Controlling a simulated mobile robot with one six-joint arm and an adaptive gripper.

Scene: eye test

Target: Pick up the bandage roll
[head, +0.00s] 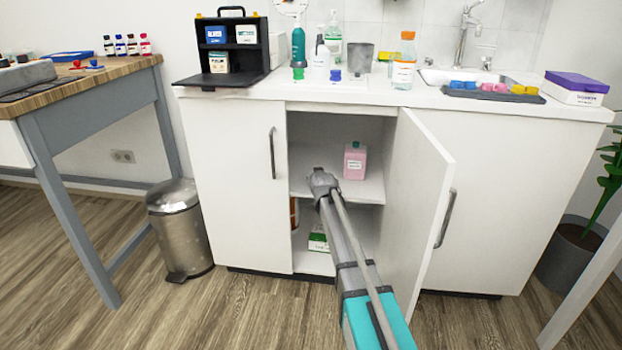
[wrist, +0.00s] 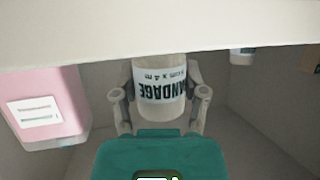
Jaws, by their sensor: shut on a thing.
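The bandage roll (wrist: 160,90), pale with a white label reading BANDAGE upside down, is in the wrist view. My gripper (wrist: 160,94) is shut on it, with one finger on each side. Part of the roll is hidden behind a pale edge at the top of that view. In the head view my gripper (head: 323,184) reaches into the open cabinet at the shelf, and the roll cannot be made out there.
A pink bottle (head: 355,160) stands on the cabinet shelf (head: 366,190) beside my gripper; it also shows in the wrist view (wrist: 45,110). The open cabinet door (head: 418,190) is right of my arm. A green-and-white box (head: 318,239) is below. A bin (head: 179,230) stands left.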

